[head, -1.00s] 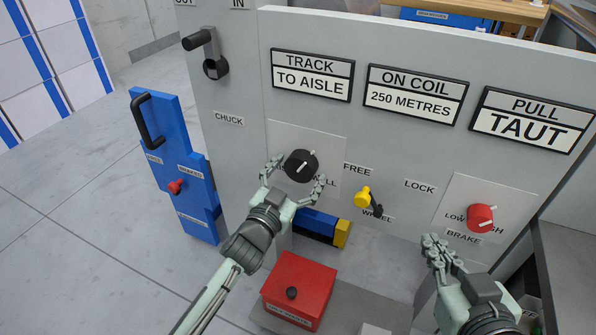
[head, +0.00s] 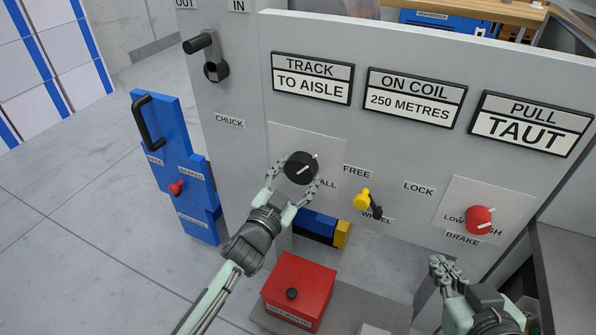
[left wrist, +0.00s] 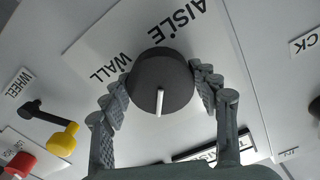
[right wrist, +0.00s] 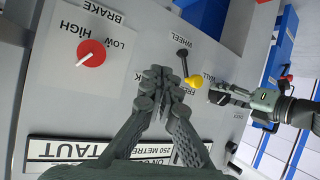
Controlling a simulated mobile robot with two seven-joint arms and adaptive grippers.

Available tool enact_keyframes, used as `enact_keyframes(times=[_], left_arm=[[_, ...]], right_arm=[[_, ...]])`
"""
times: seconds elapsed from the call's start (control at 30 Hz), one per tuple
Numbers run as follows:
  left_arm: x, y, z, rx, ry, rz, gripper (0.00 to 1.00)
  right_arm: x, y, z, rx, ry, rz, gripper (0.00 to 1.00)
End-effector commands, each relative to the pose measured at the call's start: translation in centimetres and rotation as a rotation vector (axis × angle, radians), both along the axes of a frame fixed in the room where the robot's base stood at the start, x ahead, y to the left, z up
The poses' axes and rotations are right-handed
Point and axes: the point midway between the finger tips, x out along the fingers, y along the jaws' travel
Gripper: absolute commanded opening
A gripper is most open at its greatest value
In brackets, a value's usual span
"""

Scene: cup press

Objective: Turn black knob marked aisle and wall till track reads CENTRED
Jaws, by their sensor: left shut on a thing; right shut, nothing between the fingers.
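The black knob (head: 301,167) with a white pointer line sits on a pale plate on the grey panel. In the left wrist view the knob (left wrist: 160,80) lies between the words AISLE and WALL. My left gripper (head: 295,184) is shut on the knob, with a finger on each side; it also shows in the left wrist view (left wrist: 162,88). The track sign (head: 311,77) reads TO AISLE. My right gripper (head: 440,262) is shut and empty, in front of the panel below the LOCK label; it also shows in the right wrist view (right wrist: 160,82).
A yellow lever knob (head: 362,198) and a red brake knob (head: 480,219) sit right of the black knob. Other signs read ON COIL 250 METRES and PULL TAUT. A red box (head: 297,290) stands below. A blue unit (head: 178,165) stands left.

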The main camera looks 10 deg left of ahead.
Motion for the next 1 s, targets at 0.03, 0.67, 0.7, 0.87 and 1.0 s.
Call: enact_keyframes(times=[0.03, 0.67, 0.7, 0.87, 1.0], left_arm=[[0.0, 0.0, 0.2, 0.031, -0.006, -0.001, 0.31], [0.0, 0.1, 0.1, 0.347, -0.068, 0.000, 0.31], [0.0, 0.1, 0.1, 0.354, -0.069, 0.000, 0.31], [0.0, 0.1, 0.1, 0.364, -0.071, 0.000, 0.31], [0.0, 0.1, 0.1, 0.364, -0.071, 0.000, 0.31]], right_arm=[[-0.3, -0.5, -0.4, -0.014, 0.032, -0.010, 0.00], [-3.5, -4.2, -4.3, -0.100, 0.269, -0.077, 0.00], [-3.5, -4.3, -4.3, -0.101, 0.273, -0.078, 0.00], [-3.6, -4.4, -4.4, -0.104, 0.278, -0.080, 0.00], [-3.6, -4.4, -4.4, -0.104, 0.278, -0.080, 0.00]])
